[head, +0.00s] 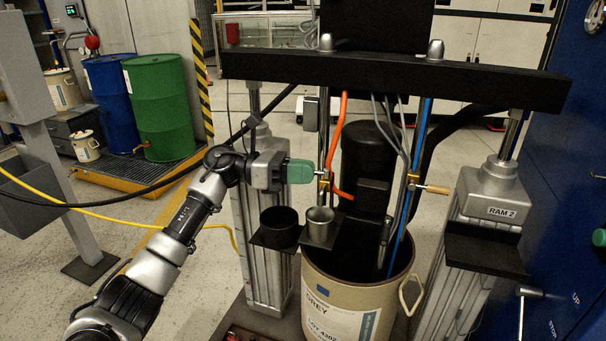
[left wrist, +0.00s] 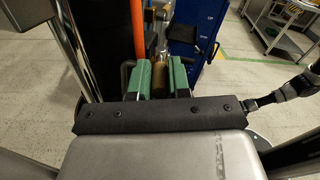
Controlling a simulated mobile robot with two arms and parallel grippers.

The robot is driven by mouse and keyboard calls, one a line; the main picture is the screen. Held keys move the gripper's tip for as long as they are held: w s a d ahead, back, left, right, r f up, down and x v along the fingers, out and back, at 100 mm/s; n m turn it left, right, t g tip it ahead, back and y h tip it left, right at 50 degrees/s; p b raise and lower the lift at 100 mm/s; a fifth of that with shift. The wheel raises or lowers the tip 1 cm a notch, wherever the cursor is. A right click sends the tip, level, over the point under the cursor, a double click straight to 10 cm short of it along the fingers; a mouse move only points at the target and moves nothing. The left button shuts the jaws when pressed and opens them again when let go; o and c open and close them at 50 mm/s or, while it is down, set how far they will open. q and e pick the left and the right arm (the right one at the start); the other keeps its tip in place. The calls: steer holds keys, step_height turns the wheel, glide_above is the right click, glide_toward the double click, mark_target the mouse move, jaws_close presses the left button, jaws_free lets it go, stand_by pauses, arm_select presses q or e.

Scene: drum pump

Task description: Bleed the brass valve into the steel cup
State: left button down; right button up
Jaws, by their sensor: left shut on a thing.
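My left gripper (head: 312,172), with green finger pads, is at the left brass valve (head: 324,182) on the upright post. In the left wrist view its pads (left wrist: 161,80) are shut on the valve's wooden handle (left wrist: 160,76). The pads hide most of that handle in the head view. The steel cup (head: 319,226) stands upright on a small black shelf (head: 318,243), below the valve. What is inside the cup cannot be made out. My right gripper is not in view.
A black cup (head: 279,226) stands just left of the steel cup. A second valve with a wooden handle (head: 432,188) is on the right post. The beige drum (head: 345,290) is below. An orange hose (head: 336,135) runs close by the left valve.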

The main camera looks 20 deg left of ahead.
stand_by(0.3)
arm_select(q)
steer(key=c, duration=1.1)
jaws_free()
steer(key=shift+a, duration=0.15)
steer(key=shift+a, duration=0.35)
steer(key=a, duration=0.3)
steer(key=s+a, duration=0.1)
steer(key=a, duration=0.2)
steer(key=s+a+b, duration=0.1)
steer(key=a, duration=0.2)
steer(key=shift+a, duration=0.35)
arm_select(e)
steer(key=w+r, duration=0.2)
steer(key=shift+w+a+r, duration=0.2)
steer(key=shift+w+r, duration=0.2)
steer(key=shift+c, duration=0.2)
